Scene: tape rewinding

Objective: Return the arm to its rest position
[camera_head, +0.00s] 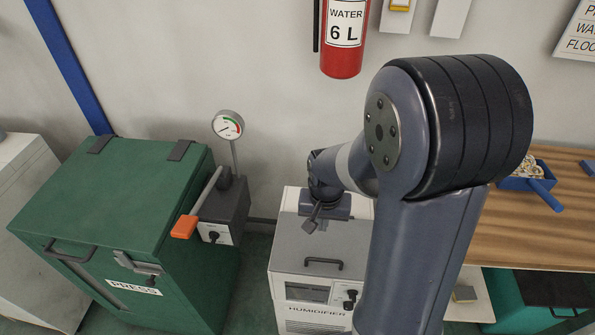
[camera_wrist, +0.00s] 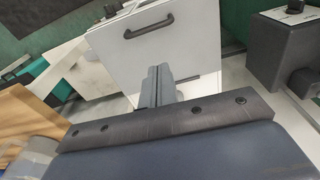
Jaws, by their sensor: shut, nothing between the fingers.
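My arm rises in front of the head camera and bends away toward the humidifier. My gripper (camera_head: 312,220) is above the white humidifier (camera_head: 300,262), near its top. In the wrist view my gripper's fingers (camera_wrist: 158,75) are together with nothing between them. Behind them in that view is the humidifier's white panel (camera_wrist: 190,52) with a dark handle. I cannot tell whether the fingertips touch the humidifier.
A green press (camera_head: 110,220) stands at the left, with an orange-tipped lever (camera_head: 185,226) and a gauge (camera_head: 228,125) beside it. A red extinguisher (camera_head: 345,45) hangs on the wall. A wooden table (camera_head: 535,232) with a blue scoop (camera_head: 545,195) is at the right.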

